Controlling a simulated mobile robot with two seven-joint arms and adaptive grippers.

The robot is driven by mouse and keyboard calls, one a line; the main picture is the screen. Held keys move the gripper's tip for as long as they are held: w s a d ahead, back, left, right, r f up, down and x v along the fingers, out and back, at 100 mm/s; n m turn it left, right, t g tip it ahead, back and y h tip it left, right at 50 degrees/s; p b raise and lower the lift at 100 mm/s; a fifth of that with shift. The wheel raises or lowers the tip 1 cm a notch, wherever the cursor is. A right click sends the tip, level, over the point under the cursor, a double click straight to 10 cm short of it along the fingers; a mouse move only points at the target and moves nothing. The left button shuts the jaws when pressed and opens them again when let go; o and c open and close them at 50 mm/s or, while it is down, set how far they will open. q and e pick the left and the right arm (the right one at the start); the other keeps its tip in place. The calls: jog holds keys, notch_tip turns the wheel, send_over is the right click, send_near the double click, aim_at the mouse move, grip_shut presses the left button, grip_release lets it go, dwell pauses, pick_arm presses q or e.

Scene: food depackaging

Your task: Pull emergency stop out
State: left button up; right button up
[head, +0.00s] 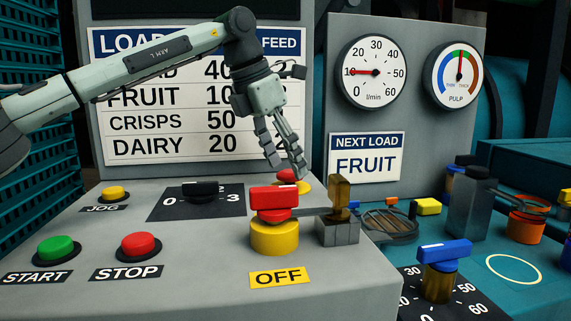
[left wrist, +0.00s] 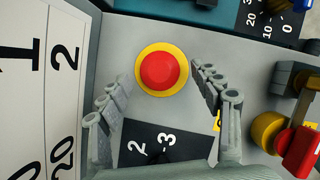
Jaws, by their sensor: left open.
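The emergency stop is a round red button on a yellow ring. In the head view the emergency stop (head: 287,175) sits behind the red-handled switch, partly hidden by my left gripper and that switch. In the left wrist view the emergency stop (left wrist: 162,70) is in full view from above. My left gripper (head: 284,166) is open and points down over it. In the left wrist view the fingers of my left gripper (left wrist: 160,82) stand on either side of the button, with gaps and no clear contact. My right gripper is not in view.
A red-handled switch (head: 274,214) on a yellow base, labelled OFF, stands close in front. A metal bracket (head: 338,230) is beside it. A black dial (head: 202,189), yellow JOG button (head: 114,192), green START button (head: 57,246) and red STOP button (head: 140,243) are left.

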pick_arm(q)
jog(key=shift+w+d+f, duration=0.1)
jog(key=shift+d+f, duration=0.05)
jog(key=shift+f, duration=0.25)
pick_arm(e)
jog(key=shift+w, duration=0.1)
pick_arm(q)
jog(key=shift+c, duration=0.5)
grip_shut()
jog(key=shift+r, duration=0.2)
jog(key=shift+r+p, duration=0.5)
jog(key=shift+p, duration=0.25)
jog(key=shift+w, duration=0.1)
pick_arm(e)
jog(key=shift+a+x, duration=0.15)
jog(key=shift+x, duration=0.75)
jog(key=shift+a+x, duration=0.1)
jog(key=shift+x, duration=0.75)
